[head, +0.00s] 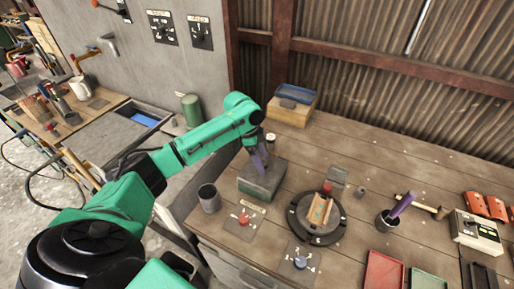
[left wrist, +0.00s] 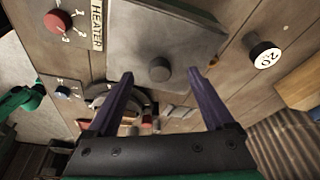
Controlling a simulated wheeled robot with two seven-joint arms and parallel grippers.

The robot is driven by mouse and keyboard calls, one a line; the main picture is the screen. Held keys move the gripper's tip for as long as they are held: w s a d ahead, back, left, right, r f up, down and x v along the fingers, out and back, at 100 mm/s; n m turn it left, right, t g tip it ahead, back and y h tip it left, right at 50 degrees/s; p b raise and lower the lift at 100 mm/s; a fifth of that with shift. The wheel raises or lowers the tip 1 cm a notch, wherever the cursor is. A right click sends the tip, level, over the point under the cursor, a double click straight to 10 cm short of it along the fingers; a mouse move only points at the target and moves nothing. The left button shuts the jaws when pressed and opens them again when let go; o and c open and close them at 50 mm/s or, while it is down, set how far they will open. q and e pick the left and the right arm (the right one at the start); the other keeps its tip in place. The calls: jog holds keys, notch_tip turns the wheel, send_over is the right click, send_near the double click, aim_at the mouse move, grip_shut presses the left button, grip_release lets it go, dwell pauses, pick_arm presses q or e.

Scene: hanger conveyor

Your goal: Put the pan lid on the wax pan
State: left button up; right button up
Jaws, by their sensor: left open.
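A grey, square-edged box (head: 262,186), which looks like the wax pan, stands on the bench beside the red heater dial. In the left wrist view a flat grey plate with a round dark knob (left wrist: 160,70), which looks like the pan lid (left wrist: 195,45), lies at the heater. I cannot tell how squarely it sits on the pan. My left gripper (head: 259,165) points down over the box. In the left wrist view its two purple fingers (left wrist: 160,76) are open, one on each side of the knob and apart from it. My right gripper is not in view.
A grey cup (head: 209,198) and the heater dial (head: 244,219) are close in front. A round dark turntable (head: 337,229) with a wooden piece stands to the right. A blue-and-wood box (head: 291,104) is behind. A dark cup (head: 387,221) holds a purple stick.

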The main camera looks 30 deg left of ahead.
pick_arm(q)
jog(key=b+v, duration=0.3)
jog(key=v, duration=1)
jog(key=shift+r, duration=0.2)
jog(key=shift+s+a+f, duration=0.1)
jog(key=shift+f, duration=0.05)
